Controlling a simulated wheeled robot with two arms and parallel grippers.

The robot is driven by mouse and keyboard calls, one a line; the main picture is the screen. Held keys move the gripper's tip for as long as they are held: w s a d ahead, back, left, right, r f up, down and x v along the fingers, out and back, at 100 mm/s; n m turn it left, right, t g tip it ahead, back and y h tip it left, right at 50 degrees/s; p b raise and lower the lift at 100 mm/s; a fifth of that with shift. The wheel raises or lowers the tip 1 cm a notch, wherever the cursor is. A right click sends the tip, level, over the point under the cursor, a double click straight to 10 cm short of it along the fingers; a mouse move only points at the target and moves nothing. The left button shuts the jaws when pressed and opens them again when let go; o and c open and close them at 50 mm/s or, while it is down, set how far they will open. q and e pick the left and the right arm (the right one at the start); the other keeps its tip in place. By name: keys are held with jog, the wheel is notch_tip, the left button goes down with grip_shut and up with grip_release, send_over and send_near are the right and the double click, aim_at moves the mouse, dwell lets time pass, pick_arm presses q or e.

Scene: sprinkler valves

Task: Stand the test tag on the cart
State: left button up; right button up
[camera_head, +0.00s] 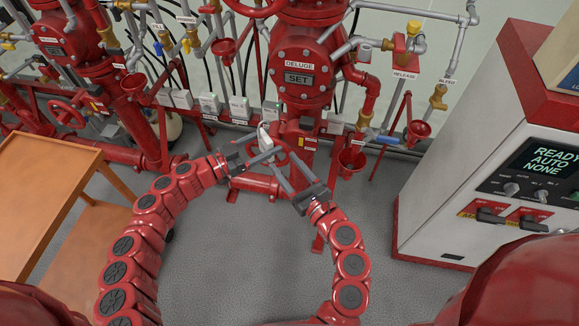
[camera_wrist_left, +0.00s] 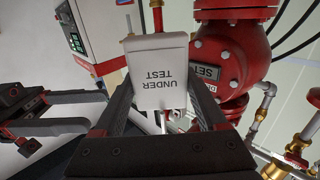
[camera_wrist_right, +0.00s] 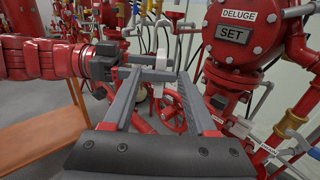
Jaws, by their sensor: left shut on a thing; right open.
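The test tag is a white plate (camera_wrist_left: 161,72) that reads UNDER TEST, upside down in the left wrist view. My left gripper (camera_head: 272,154) is shut on it, with one finger on each side. In the head view the tag (camera_head: 265,134) shows as a small white piece in front of the deluge valve. My right gripper (camera_head: 281,168) is open and empty, close to the left one. The cart (camera_head: 72,160) is orange with an upper and a lower shelf, at the left of the head view. Its top looks bare. Part of it shows in the right wrist view (camera_wrist_right: 48,143).
The red deluge valve (camera_head: 300,72) with pipes, gauges and small valves stands behind both grippers. A white and red control cabinet (camera_head: 455,180) stands at the right. Grey floor (camera_head: 250,265) is clear between my arms.

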aim_at(264, 134)
jog(key=x, duration=1.1)
jog(key=shift+w, duration=0.25)
grip_shut()
pick_arm(q)
jog(key=o, duration=1.3)
jog(key=shift+a, duration=0.1)
